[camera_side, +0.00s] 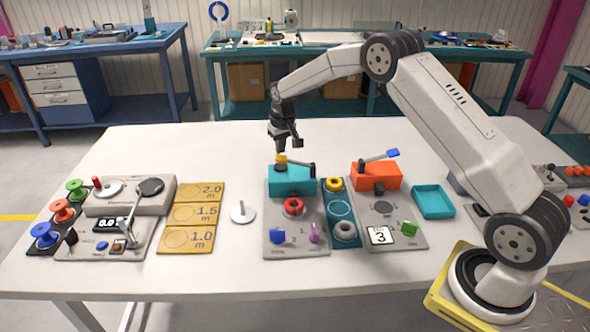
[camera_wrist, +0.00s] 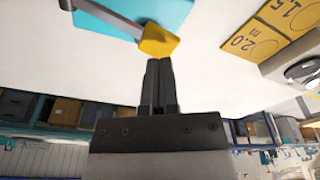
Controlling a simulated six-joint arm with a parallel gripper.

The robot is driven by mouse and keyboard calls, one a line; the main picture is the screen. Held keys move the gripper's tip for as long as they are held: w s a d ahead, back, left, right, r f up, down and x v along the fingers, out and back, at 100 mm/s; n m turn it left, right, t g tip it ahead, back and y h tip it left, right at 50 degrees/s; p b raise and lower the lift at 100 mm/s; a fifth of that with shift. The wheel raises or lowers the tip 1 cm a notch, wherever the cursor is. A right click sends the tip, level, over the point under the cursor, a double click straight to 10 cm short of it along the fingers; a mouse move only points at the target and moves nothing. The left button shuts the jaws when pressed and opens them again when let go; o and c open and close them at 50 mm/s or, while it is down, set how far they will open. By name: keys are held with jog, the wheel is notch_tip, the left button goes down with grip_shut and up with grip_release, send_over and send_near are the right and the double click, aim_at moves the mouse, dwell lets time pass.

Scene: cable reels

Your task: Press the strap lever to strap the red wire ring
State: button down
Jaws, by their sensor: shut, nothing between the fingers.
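The strap lever is a dark arm with a yellow paddle (camera_side: 281,158) on the teal strapping block (camera_side: 292,181). The paddle also shows in the wrist view (camera_wrist: 159,41), just beyond my fingertips. The red wire ring (camera_side: 293,206) lies on the grey plate in front of the teal block. My gripper (camera_side: 284,148) is shut and empty, pointing down just above the yellow paddle. In the wrist view its closed fingers (camera_wrist: 158,64) reach close to the paddle; I cannot tell whether they touch it.
An orange block (camera_side: 376,176) with a blue-tipped lever stands to the right. Between the plates, a teal strip (camera_side: 341,215) holds a yellow ring and a grey ring. A teal tray (camera_side: 433,202) lies further right. A disc with an upright pin (camera_side: 242,213) stands to the left.

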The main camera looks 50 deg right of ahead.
aim_at(282, 158)
jog(key=shift+f, duration=3.3)
jog(key=shift+r, duration=0.1)
notch_tip(282, 158, up, 12)
